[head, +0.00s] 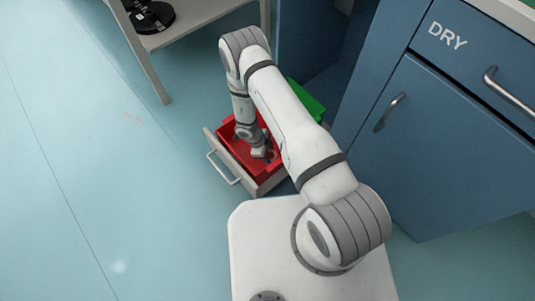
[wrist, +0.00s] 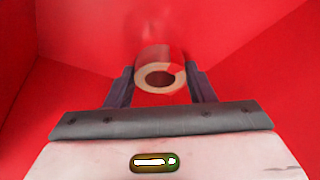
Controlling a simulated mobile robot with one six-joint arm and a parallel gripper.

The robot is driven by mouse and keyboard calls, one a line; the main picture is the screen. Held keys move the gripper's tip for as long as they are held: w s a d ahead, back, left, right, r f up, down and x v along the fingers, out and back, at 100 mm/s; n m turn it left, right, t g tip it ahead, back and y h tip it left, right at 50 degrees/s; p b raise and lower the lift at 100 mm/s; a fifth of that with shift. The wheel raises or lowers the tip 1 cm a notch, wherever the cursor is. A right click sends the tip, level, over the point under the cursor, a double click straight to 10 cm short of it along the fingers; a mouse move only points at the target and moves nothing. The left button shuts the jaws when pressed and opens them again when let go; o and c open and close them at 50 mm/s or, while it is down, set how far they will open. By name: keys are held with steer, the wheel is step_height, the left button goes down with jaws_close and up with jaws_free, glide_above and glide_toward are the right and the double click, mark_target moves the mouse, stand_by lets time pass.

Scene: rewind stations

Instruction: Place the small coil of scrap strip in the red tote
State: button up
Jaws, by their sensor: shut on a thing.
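The red tote (head: 227,133) sits in a pulled-out low drawer, and its red walls (wrist: 60,40) fill the wrist view. My gripper (wrist: 160,84) is shut on the small coil (wrist: 160,56), a shiny ring with a pale rim and a dark hole, which reflects the red around it. In the head view my gripper (head: 262,153) reaches down inside the tote. Whether the coil touches the tote's floor I cannot tell. In the head view the coil is too small and shaded to make out clearly.
The open drawer (head: 250,181) has a front with a bar handle. A green tote (head: 307,103) stands behind the red one. Blue cabinets (head: 425,140), one marked DRY, are at right. A shelf (head: 195,15) holding black reels (head: 152,16) is at upper left. The floor at left is clear.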

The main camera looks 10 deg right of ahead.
steer(key=o, duration=1)
steer(key=shift+f, duration=0.15)
